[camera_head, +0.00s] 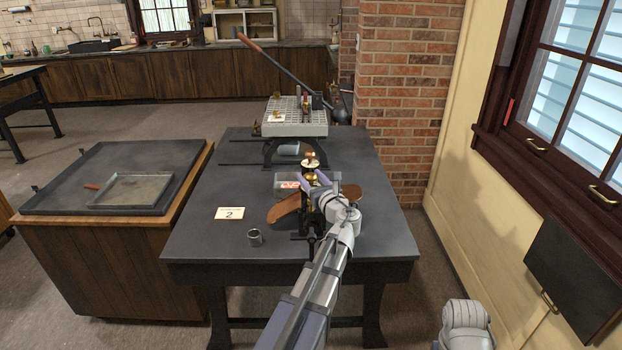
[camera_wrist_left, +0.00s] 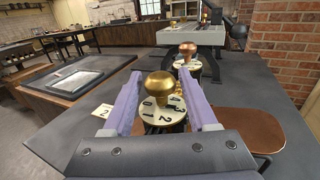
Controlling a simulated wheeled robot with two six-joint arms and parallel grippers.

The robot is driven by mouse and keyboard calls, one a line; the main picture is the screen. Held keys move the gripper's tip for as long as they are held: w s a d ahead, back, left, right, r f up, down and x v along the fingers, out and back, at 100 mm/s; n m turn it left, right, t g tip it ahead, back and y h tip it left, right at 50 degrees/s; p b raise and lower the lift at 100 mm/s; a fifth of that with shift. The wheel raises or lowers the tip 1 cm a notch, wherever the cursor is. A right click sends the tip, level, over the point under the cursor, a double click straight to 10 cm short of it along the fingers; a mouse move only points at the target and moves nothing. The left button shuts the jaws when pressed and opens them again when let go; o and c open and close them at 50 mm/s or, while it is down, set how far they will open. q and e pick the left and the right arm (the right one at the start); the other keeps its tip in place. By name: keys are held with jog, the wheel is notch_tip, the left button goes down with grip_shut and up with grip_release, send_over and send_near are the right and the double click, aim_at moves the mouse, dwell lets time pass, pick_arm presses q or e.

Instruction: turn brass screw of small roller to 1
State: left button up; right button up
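The small roller's brass screw is a round brass knob (camera_wrist_left: 160,84) on a pale dial (camera_wrist_left: 163,115) with dark numbers; 1, 2 and 3 face the camera. I cannot make out a pointer. My left gripper (camera_wrist_left: 161,73) has its two purple fingers on either side of the knob, with narrow gaps showing. In the head view my left gripper (camera_head: 313,180) is over the roller device on the dark table and hides much of it. Behind is a copper knob (camera_wrist_left: 187,48) on a second dial (camera_wrist_left: 190,65). My right gripper is not in view.
Brown wooden pieces (camera_head: 284,208) flank the device. A grey slotted machine (camera_head: 297,128) with a long lever stands behind. The table's left front is mostly clear.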

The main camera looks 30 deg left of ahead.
pick_arm(q)
grip_shut()
